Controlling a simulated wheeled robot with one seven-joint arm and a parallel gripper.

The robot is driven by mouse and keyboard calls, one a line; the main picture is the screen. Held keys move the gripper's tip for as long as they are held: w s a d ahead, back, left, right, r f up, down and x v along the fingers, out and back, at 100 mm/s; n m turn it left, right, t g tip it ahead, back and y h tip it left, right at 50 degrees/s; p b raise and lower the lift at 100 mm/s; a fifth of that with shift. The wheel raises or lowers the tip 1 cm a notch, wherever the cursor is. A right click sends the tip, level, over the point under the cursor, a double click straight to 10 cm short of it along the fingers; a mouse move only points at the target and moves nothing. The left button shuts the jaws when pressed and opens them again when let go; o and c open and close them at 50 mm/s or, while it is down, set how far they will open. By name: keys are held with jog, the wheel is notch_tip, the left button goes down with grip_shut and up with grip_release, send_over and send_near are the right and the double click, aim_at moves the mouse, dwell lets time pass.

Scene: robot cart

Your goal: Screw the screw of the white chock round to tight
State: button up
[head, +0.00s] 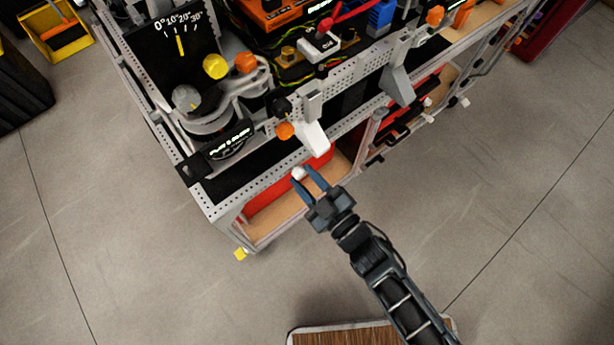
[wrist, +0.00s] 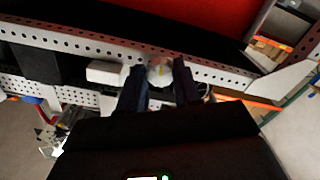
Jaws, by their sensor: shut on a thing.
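The white chock (head: 314,138) hangs on the near perforated rail of the cart in the head view, its lower end pointing toward my gripper. The screw (head: 299,173) shows as a small pale round head below the chock. In the wrist view the screw (wrist: 160,75) is a whitish round head with a yellow mark. My gripper (head: 309,180) reaches in from the lower right, and its two dark fingers are closed on either side of the screw head. In the wrist view my gripper (wrist: 160,87) has one finger left and one right of it. The screw's shank is hidden.
The cart's perforated rail (head: 350,88) runs close above my gripper. An orange knob (head: 285,130) sits left of the chock, and a grey bracket (head: 397,85) hangs to its right. A red bin (head: 285,190) stands on the shelf below. The floor to the right is free.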

dwell(0.5)
jog(key=o, duration=1.1)
jog(key=shift+c, duration=0.2)
jog(key=v, duration=0.7)
jog(key=shift+s+d, duration=0.25)
jog(key=shift+s, duration=0.1)
